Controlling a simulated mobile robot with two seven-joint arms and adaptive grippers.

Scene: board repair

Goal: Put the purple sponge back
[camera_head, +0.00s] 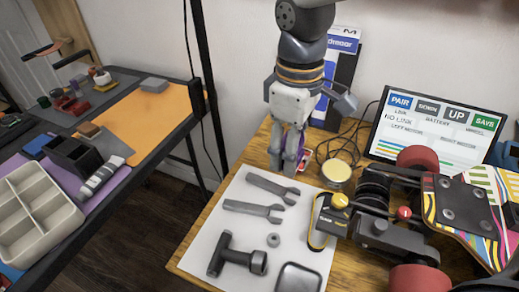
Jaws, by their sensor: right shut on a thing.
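My right gripper (283,160) points down at the back left of the wooden table, near the wall. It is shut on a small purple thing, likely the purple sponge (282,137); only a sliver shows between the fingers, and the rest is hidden. I cannot tell whether the sponge touches the table. My left gripper is not in view.
A white mat (215,240) with wrenches and other grey tools lies in front of the gripper. A second bench (150,115) with trays is at left.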

